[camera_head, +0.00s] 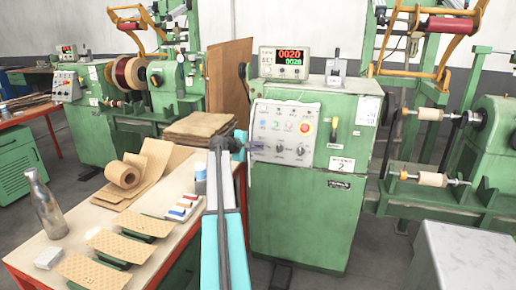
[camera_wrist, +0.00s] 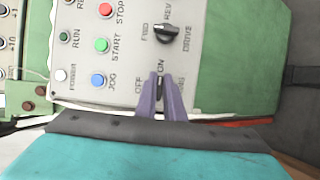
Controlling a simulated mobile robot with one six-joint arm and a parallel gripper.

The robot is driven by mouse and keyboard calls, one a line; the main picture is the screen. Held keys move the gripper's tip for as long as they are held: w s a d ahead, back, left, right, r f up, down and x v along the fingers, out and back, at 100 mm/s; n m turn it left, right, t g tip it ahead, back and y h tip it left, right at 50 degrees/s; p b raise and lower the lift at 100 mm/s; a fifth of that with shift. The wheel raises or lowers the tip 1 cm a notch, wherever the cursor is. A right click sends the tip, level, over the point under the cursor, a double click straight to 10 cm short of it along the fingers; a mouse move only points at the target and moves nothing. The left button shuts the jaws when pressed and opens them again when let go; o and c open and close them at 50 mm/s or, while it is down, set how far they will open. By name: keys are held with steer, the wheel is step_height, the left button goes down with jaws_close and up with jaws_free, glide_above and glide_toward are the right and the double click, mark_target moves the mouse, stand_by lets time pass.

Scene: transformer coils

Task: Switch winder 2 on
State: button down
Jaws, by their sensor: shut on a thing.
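Winder 2 (camera_head: 300,222) is a green machine with a "2" label and a pale control panel (camera_head: 270,112) on its front. In the wrist view the panel has an OFF/ON rotary switch, with ON and OFF printed beside it. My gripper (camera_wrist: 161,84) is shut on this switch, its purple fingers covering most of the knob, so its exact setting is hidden. In the head view my gripper (camera_head: 266,147) reaches the panel's lower left. The white POWER lamp (camera_wrist: 61,75) is pale; I cannot tell whether it is lit. The counter (camera_head: 286,62) shows red and green digits.
A black FWD/REV drive knob (camera_wrist: 165,33) is beside the switch. Blue JOG (camera_wrist: 97,80), green START (camera_wrist: 102,45) and red STOP (camera_wrist: 105,10) buttons are close. A red emergency stop (camera_head: 305,128) is above. A workbench (camera_head: 30,246) with paper stands left.

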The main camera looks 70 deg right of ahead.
steer(key=shift+s, duration=0.2)
steer(key=c, duration=1.9)
jaws_free()
steer(key=shift+o, duration=0.2)
steer(key=shift+w, duration=0.1)
steer(key=b+v, duration=0.1)
steer(key=v, duration=1.3)
steer(key=shift+f, duration=0.1)
